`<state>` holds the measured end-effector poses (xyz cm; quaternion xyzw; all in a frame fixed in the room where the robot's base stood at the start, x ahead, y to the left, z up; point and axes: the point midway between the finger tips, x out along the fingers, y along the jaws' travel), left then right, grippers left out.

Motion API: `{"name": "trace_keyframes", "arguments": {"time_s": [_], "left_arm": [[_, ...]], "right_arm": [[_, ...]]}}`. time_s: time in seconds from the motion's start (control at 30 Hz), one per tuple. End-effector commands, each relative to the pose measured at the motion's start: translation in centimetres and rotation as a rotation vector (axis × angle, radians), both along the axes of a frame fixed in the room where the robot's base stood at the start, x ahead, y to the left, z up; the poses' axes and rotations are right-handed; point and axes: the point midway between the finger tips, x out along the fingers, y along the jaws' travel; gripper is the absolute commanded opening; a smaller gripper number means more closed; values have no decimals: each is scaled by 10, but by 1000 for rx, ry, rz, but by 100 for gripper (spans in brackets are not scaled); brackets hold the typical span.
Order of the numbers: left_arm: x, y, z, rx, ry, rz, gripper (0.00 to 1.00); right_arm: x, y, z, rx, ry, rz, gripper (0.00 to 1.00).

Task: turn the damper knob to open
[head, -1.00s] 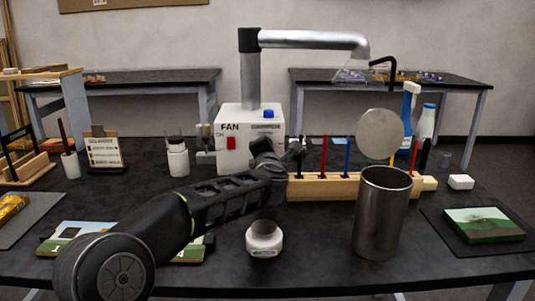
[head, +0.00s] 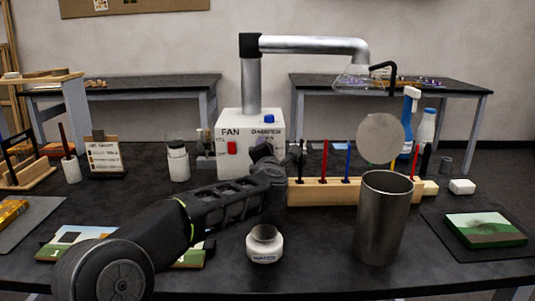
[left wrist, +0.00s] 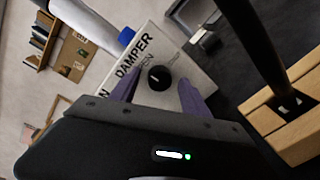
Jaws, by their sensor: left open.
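The white fan box (head: 237,165) stands mid-table, with FAN and DAMPER labels on its front. The black, round damper knob (left wrist: 159,78) shows in the left wrist view, below the DAMPER label and a partly covered word ending in "EN". It bears a small pale mark; I cannot read its setting for sure. My left gripper (left wrist: 159,87) is open, one purple finger on each side of the knob in the picture. I cannot tell whether they touch it. In the head view my left gripper (head: 266,153) hides the knob. My right gripper is not in view.
A red switch (head: 232,148) and a blue part (head: 269,118) are on the box. A wooden block (head: 325,191) with coloured rods stands close right of my gripper. A metal cylinder (head: 382,225) and a white jar (head: 264,245) stand in front.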

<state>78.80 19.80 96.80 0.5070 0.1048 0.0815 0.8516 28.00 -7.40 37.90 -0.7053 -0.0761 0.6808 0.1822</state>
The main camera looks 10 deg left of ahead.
Motion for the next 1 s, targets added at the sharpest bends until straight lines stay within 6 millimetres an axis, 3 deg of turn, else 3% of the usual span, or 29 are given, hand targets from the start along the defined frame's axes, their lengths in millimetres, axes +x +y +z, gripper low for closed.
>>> {"name": "trace_keyframes", "arguments": {"time_s": [0.27, 0.63, 1.0], "left_arm": [[-15, -4, 2, 1, -1, -2, 55], [-69, -18, 7, 0, 0, -1, 55], [-75, -19, 7, 0, 0, 0, 55]], "right_arm": [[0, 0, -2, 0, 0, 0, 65], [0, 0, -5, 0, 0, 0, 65], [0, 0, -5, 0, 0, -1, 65]]}}
